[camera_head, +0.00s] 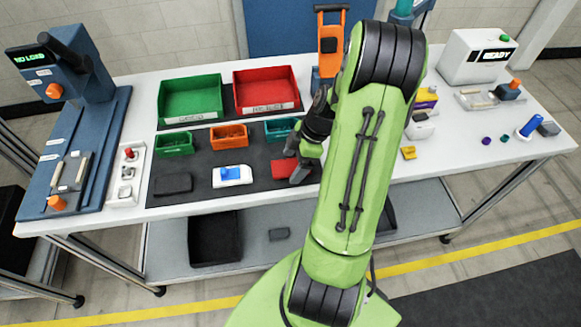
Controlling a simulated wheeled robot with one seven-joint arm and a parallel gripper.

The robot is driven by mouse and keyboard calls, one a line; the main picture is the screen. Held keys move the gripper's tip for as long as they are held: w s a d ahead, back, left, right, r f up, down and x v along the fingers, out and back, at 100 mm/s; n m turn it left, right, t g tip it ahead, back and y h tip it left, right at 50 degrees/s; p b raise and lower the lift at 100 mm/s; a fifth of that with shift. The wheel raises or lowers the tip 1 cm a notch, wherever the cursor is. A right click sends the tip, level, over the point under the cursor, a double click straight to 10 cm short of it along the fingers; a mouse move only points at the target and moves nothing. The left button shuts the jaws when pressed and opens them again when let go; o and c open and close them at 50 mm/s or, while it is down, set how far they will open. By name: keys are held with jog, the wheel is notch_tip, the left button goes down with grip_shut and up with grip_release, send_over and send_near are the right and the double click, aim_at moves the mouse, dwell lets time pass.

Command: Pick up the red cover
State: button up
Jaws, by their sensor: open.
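The red cover (283,169) is a small flat red piece on the dark mat (205,200) near the table's front edge. It lies just left of my gripper (296,177), which points down at its right side. My gripper's fingers are dark and partly hidden by my green arm. The gripper is open. Whether the fingers touch the cover cannot be told. The cover's right edge is hidden behind the fingers.
A white-and-blue piece (232,176) and a dark block (173,184) lie left of the cover. Small green (174,144), orange (229,136) and teal bins (281,129) stand behind, with larger green (191,97) and red trays (266,88) farther back. An orange stand (331,45) rises behind my arm.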

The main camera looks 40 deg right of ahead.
jog(key=c, duration=1.2)
